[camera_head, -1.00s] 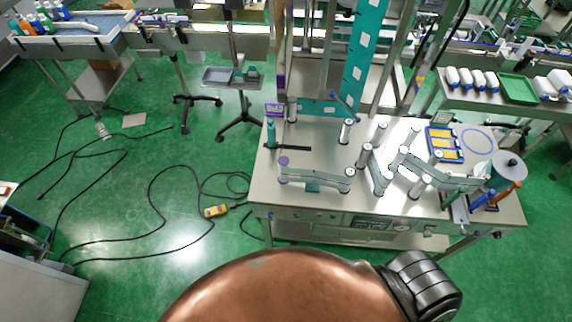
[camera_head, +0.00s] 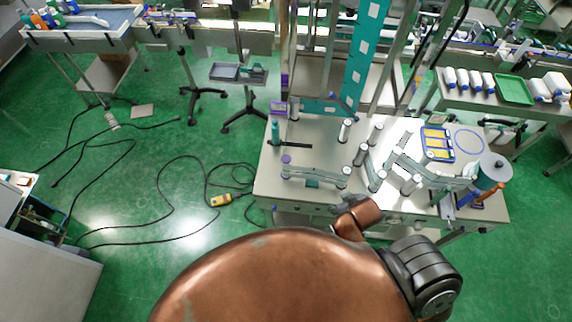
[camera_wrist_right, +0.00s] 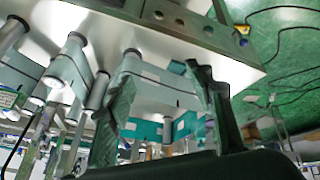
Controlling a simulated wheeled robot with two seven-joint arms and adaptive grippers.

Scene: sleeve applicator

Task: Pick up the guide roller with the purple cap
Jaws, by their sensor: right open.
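The guide roller with the purple cap (camera_head: 286,161) stands upright near the left front of the steel table in the head view. A sleeve-coloured band runs from it toward a white-capped roller (camera_head: 346,172). My right gripper (camera_head: 338,208) is near the table's front edge, right of and nearer than the purple-capped roller, and largely hidden by my arm. In the right wrist view its two fingers (camera_wrist_right: 165,98) are spread apart with nothing held between them. I cannot clearly make out the purple cap in that view. My left gripper is not in view.
Several white-capped rollers (camera_head: 360,153) stand on the steel table (camera_head: 320,150). A teal bottle (camera_head: 275,132) and a purple box (camera_head: 278,108) are behind the roller. A blue-and-yellow tray (camera_head: 437,143) and a large grey reel (camera_head: 495,167) are at right. Cables lie on the floor.

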